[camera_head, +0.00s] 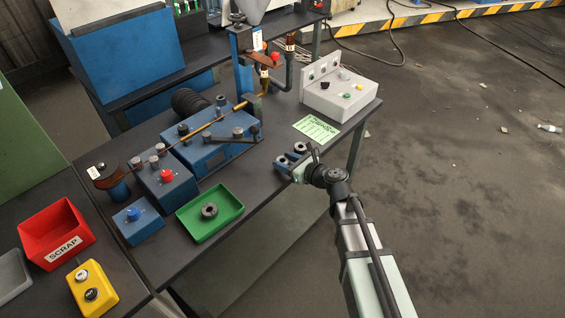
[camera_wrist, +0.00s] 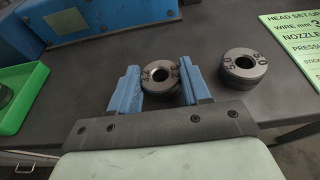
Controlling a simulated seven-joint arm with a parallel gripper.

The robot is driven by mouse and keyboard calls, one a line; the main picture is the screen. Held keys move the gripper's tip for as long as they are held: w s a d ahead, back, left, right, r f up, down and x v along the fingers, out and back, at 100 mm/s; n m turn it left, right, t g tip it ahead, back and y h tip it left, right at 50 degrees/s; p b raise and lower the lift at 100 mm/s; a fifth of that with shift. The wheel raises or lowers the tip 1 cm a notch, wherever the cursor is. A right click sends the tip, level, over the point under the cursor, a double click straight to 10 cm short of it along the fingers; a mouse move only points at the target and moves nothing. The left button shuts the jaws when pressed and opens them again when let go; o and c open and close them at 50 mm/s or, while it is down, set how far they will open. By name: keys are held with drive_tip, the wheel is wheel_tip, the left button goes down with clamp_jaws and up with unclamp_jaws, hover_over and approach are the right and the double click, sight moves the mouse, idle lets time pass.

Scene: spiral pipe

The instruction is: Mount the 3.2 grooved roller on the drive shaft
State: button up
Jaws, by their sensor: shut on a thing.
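My gripper (camera_wrist: 163,82) has its two blue fingers on either side of the grey steel roller marked 3.2 (camera_wrist: 160,72) and is shut on it. The roller lies flat with its bore facing up; I cannot tell whether it is clear of the table. In the head view, my gripper (camera_head: 287,164) is at the table's right edge, right of the blue machine (camera_head: 208,150). That machine has several upright round posts or knobs and a dark lever. I cannot tell which of these is the drive shaft.
A second roller (camera_wrist: 244,66), seemingly marked 5.0, stands just right of my gripper. A green tray (camera_head: 187,222) holds a dark ring. A green set-up sheet (camera_head: 316,128) and a grey control box (camera_head: 341,95) lie beyond. A brown wire runs above the blue machine.

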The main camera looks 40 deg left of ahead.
drive_tip(key=c, duration=0.4)
drive_tip(key=shift+r, duration=0.1)
